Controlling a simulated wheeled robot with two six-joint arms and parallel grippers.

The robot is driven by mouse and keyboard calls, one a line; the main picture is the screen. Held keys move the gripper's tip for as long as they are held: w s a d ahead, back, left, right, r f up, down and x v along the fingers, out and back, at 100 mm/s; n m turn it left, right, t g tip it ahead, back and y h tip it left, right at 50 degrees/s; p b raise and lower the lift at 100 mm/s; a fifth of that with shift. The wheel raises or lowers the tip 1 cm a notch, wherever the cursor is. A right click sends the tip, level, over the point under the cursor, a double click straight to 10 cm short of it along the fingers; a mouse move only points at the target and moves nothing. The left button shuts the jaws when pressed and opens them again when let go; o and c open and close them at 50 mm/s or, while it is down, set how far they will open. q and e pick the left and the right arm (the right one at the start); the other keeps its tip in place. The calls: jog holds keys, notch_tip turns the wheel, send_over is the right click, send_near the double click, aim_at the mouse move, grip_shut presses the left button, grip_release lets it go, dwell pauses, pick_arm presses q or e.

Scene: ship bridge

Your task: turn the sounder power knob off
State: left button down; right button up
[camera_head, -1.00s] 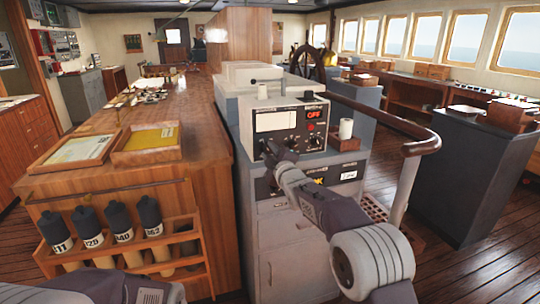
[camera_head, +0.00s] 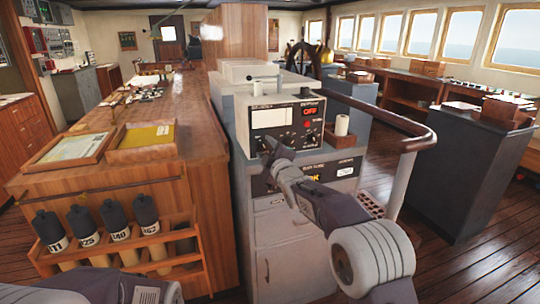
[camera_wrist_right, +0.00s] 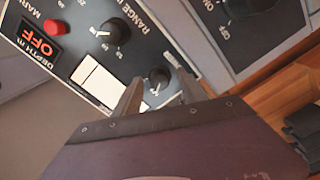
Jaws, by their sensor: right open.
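The sounder (camera_head: 288,117) is a box with a dark front panel, a pale screen window and a red-lit OFF sign (camera_head: 310,111). My right gripper (camera_head: 270,147) is in front of the panel's lower left part. In the right wrist view the panel appears turned over. A small black knob (camera_wrist_right: 158,76) lies between the tips of my open right gripper (camera_wrist_right: 160,90); contact cannot be told. A larger RANGE knob (camera_wrist_right: 115,31) and a red button (camera_wrist_right: 54,27) are farther left. The knob's power label is not readable. My left gripper is out of view.
A second panel with a large black knob (camera_wrist_right: 245,8) is at the wrist view's upper right. A curved handrail (camera_head: 390,120) rises right of the console.

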jog(key=v, duration=0.8)
jog(key=shift+s+b, duration=0.25)
jog(key=shift+b, duration=0.2)
